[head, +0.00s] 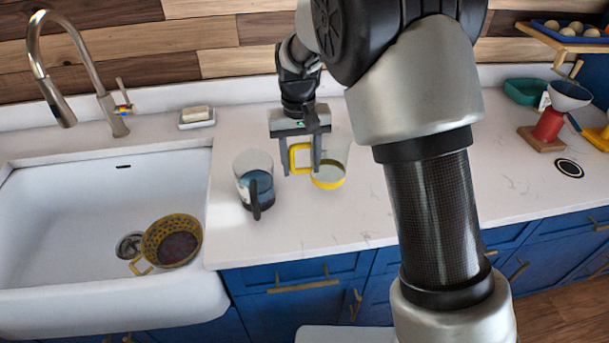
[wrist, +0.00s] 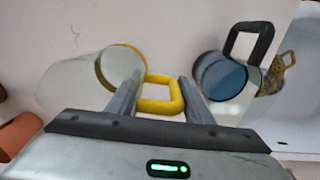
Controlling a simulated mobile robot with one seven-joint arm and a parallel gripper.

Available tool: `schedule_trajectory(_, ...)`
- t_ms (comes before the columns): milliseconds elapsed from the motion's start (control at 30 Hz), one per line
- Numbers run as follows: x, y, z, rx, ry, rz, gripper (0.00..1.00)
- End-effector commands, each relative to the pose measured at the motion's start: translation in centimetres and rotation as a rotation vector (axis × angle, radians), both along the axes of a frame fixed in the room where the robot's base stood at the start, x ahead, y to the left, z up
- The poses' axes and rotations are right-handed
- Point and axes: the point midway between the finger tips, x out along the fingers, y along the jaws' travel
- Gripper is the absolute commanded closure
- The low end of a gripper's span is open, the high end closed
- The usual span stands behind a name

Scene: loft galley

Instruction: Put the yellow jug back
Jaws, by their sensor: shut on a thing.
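The yellow jug (head: 329,177) is a clear vessel with a yellow base band and a square yellow handle. It stands upright at the counter's middle in the head view; I cannot tell whether its base touches the counter. My gripper (head: 301,168) comes down from above and is shut on the handle, a finger on each side. In the wrist view the jug (wrist: 82,82) is at the left, and its yellow handle (wrist: 163,105) is between the fingers of my gripper (wrist: 163,88). My arm covers part of the counter to the right.
A similar clear jug with a black handle and blue base (head: 256,183) stands close left of my gripper. The white sink (head: 70,210) holds a yellow colander (head: 172,242).

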Motion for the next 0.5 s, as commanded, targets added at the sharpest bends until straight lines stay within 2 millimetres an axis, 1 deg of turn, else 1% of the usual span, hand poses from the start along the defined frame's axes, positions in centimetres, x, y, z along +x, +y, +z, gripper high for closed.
schedule_trajectory(167, 0.0, 0.0, -1.5, -0.001, 0.001, 0.0, 1.0)
schedule_trajectory(333, -0.1, 0.0, -3.9, -0.003, 0.003, 0.0, 1.0)
schedule_trajectory(500, 0.0, 0.0, -4.1, 0.0, -0.002, -0.001, 1.0)
